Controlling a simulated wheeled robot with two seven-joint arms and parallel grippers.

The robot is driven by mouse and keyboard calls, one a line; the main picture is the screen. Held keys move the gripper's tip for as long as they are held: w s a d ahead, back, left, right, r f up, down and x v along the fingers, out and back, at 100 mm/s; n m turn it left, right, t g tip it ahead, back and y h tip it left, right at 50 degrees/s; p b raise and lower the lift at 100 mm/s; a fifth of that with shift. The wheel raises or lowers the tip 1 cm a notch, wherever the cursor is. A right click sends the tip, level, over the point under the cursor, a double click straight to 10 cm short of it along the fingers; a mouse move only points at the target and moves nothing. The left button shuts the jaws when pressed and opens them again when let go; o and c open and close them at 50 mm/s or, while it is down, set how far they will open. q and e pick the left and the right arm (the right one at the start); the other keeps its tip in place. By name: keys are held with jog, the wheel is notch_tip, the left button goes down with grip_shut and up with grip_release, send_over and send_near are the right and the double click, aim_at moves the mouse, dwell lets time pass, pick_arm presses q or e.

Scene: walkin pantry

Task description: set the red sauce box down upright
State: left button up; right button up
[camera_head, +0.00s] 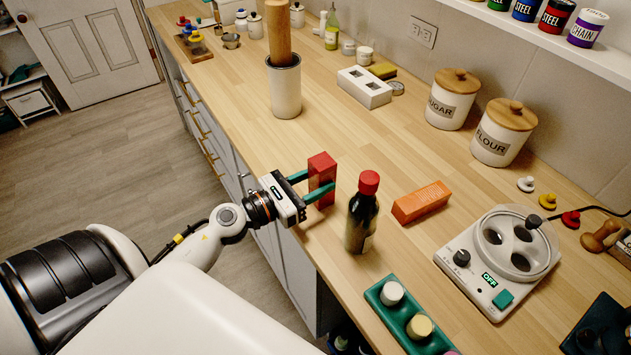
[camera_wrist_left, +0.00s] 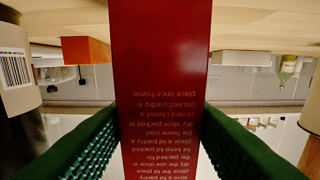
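The red sauce box (camera_head: 322,170) is upright near the counter's front edge. My left gripper (camera_head: 309,186) holds it from the side, with one green finger on each side. In the left wrist view the red box (camera_wrist_left: 161,70) fills the middle, its printed face towards the camera. The ridged green fingers (camera_wrist_left: 160,125) meet both its sides. That view is upside down, with the counter at the top. The box's foot is partly hidden, so I cannot tell whether it touches the counter. My right gripper is not in view.
A dark bottle with a red cap (camera_head: 362,212) stands just right of the box. An orange box (camera_head: 421,201) lies beyond it. A white crock (camera_head: 284,88) stands behind. A green tray (camera_head: 408,318) and a white device (camera_head: 497,262) are nearer right. Bare counter (camera_head: 355,135) lies behind the box.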

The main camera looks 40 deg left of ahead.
pick_arm(q)
jog(key=o, duration=0.3)
jog(key=shift+s, duration=0.1)
